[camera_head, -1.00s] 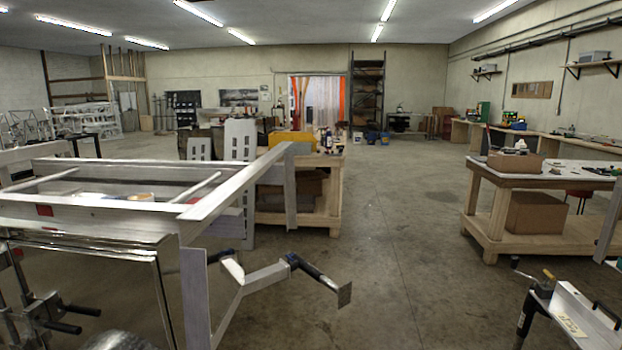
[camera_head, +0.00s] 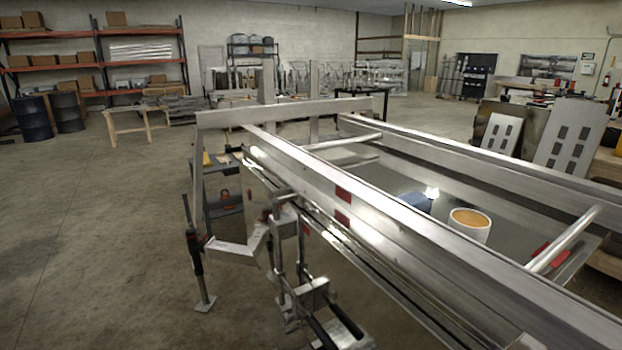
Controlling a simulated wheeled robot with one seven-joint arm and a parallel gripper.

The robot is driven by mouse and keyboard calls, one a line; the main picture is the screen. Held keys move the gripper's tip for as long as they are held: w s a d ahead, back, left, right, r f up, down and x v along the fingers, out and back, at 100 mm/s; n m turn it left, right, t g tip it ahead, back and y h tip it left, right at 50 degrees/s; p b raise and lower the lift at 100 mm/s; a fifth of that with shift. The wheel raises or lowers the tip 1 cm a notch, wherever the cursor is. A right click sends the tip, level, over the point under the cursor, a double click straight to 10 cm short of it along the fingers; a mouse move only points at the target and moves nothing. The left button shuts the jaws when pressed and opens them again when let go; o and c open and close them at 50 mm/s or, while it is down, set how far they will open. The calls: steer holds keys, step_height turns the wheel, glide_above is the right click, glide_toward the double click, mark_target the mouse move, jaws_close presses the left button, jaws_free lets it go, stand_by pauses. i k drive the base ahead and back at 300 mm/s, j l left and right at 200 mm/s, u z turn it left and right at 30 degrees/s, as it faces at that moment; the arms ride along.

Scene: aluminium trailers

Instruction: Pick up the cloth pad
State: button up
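A small dark blue item (camera_head: 415,202) lies on the metallic bed of the aluminium trailer (camera_head: 400,222), near a white cylindrical container (camera_head: 469,226) with an orange-brown top. The blue item may be the cloth pad, but it is too small and partly hidden behind the trailer's side rail to tell. No other thing in view is clearly a cloth pad. My gripper is not in view.
The trailer's long side rails and crossbars (camera_head: 345,142) fill the middle and right. A jack stand (camera_head: 196,262) and clamp-like metal parts (camera_head: 318,300) stand at its near side. Open concrete floor (camera_head: 90,240) lies to the left. Shelving (camera_head: 100,60) and drums (camera_head: 33,118) stand farther back.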

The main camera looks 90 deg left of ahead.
mark_target(417, 200)
steer(key=u, duration=0.5)
steer(key=l+u, duration=0.15)
steer(key=u, duration=0.3)
steer(key=l+u, duration=0.1)
steer(key=u, duration=0.4)
steer(key=l+u, duration=0.1)
steer(key=u, duration=0.35)
steer(key=k+l+u, duration=0.2)
steer(key=l, duration=0.2)
steer(key=i, duration=0.1)
